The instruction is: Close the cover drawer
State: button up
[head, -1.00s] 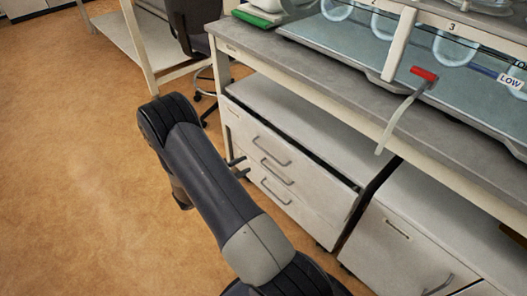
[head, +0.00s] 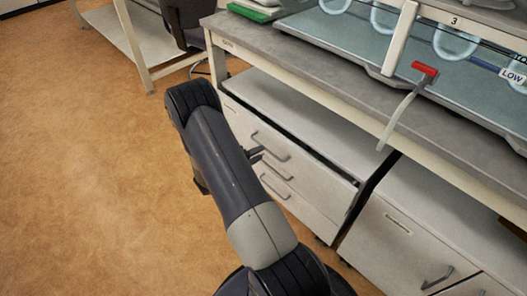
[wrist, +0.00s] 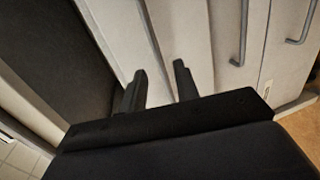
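In the head view, the white cabinet under the bench has stacked drawers with grey bar handles. The top drawer (head: 318,178) has a narrow dark gap along its upper edge, so it appears to stand slightly out. Its handle (head: 270,147) shows beside my gripper (head: 257,153). In the wrist view, my gripper (wrist: 160,78) has its two dark fingers apart with nothing between them, pointing at the pale drawer fronts. Whether the fingertips touch the front cannot be told. Two lower handles show in the wrist view, the nearer handle (wrist: 240,32) to the right of the fingers.
The grey bench top (head: 290,60) overhangs the cabinet, and a red-tipped lever (head: 410,100) hangs over its front edge. A second white cabinet (head: 405,235) stands at the right. A chair (head: 188,15) is behind at the upper left. The brown floor (head: 90,170) at left is clear.

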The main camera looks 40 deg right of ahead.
jog(key=x, duration=0.3)
jog(key=shift+d, duration=0.25)
jog(key=shift+c, duration=0.5)
grip_shut()
